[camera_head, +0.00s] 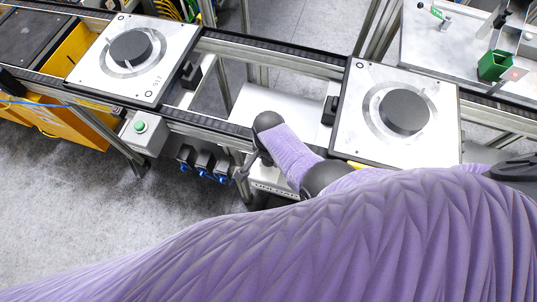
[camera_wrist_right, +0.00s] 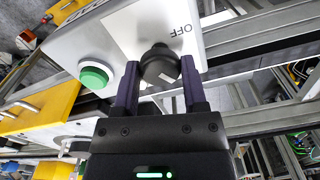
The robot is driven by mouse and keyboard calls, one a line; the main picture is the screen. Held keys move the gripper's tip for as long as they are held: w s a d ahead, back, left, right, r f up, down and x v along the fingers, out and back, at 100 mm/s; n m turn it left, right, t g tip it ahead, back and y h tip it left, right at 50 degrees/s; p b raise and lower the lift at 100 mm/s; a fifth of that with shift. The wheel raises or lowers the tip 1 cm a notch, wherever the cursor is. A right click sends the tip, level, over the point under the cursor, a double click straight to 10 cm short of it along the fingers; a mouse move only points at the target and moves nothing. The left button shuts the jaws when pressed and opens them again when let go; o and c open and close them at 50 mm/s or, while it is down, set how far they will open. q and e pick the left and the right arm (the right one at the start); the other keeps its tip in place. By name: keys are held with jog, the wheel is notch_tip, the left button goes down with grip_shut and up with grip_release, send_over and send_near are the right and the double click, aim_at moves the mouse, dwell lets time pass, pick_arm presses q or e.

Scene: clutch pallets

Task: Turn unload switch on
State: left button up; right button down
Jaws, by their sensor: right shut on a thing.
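The unload switch is a round black knob (camera_wrist_right: 160,66) on a light grey box (camera_wrist_right: 125,30), seen close up in the right wrist view. The word OFF stands upside down beside the knob. My right gripper (camera_wrist_right: 157,82) has its two purple fingers on either side of the knob, shut on it. A green button (camera_wrist_right: 95,73) sits on the same box, left of the gripper. In the head view, my right gripper (camera_head: 245,168) reaches down below the conveyor edge, by a box with dark lettering (camera_head: 272,188). My forearm partly hides that box, and the knob cannot be made out there.
Two square pallets with black discs, a left pallet (camera_head: 88,76) and a right pallet (camera_head: 353,125), sit on the conveyor (camera_head: 225,45). Another green-button box (camera_head: 148,140) hangs at the left. Blue-tipped fittings (camera_head: 203,172) lie left of my right gripper. Open floor lies at lower left.

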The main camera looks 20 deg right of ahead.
dwell(0.4)
jog(key=shift+c, duration=0.7)
grip_release()
notch_tip(320, 180, up, 10)
jog(key=p, duration=0.6)
jog(key=shift+s, duration=0.1)
